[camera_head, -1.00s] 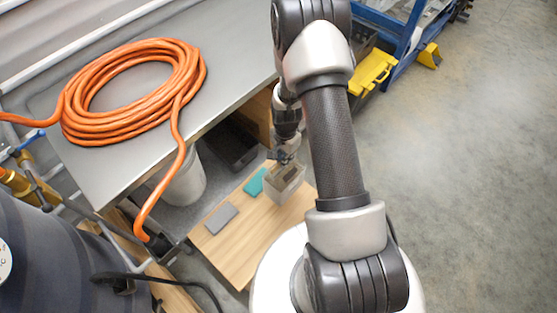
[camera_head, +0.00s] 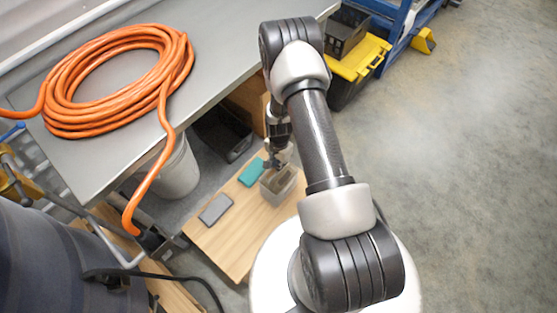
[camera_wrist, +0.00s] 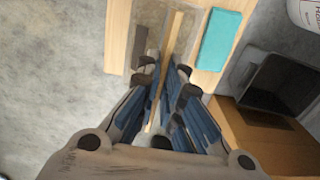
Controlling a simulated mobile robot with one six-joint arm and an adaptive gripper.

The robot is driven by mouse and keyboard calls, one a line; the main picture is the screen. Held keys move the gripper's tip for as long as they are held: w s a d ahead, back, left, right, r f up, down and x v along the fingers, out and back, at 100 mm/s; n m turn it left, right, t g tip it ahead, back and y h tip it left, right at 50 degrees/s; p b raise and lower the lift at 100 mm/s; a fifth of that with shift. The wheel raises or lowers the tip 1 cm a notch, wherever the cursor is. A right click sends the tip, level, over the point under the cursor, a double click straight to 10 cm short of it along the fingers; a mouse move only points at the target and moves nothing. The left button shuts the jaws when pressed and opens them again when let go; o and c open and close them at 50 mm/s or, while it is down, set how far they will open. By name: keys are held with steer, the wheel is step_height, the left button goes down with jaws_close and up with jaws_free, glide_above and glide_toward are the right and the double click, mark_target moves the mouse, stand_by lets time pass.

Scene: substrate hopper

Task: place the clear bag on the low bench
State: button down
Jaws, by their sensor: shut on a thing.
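The clear bag (camera_head: 279,187) is a see-through, box-like pouch with brownish contents, at the right part of the low bench (camera_head: 226,243). My gripper (camera_head: 271,163) is at the bag's upper edge and shut on it. The wrist view shows the fingers (camera_wrist: 165,78) close together at the near end of the bag (camera_wrist: 152,18), over the wooden bench top (camera_wrist: 117,40). The bag looks roughly upright. I cannot tell whether its base touches the bench. My fingers hide part of it.
A teal block (camera_head: 252,172) lies just left of the bag, and a grey flat item (camera_head: 215,209) farther left. A dark bin (camera_head: 222,135) and a pale bucket (camera_head: 177,170) stand behind. The grey table (camera_head: 215,75) with an orange hose (camera_head: 113,128) overhangs nearby.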

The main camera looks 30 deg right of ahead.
steer(key=shift+f, duration=0.2)
steer(key=shift+f, duration=0.15)
steer(key=c, duration=1.8)
jaws_free()
steer(key=shift+o, duration=0.2)
